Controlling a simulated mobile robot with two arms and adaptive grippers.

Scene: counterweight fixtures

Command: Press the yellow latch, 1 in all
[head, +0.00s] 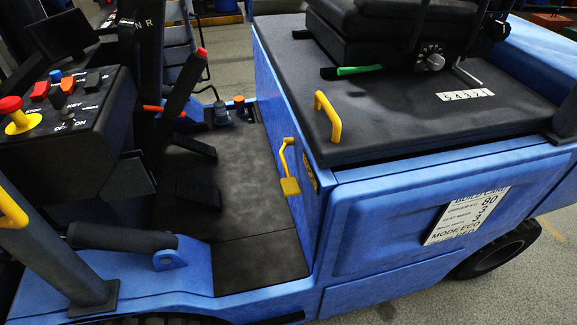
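A yellow latch (290,186) hangs on the blue inner side wall of a forklift, below the edge of the dark hood. It has a bent rod at the top and a flat square pad at the bottom. A separate yellow handle (328,116) stands on the front corner of the dark hood (400,125). The hood lies flat on the blue body, with no visible gap. Neither of my grippers shows in the head view.
The control console (65,120) with red and yellow knobs is at left. The dark footwell floor (235,190) is clear beside the latch. A black seat (385,40) with a green-handled lever (358,70) sits on the hood. A blue body panel (430,220) is at right.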

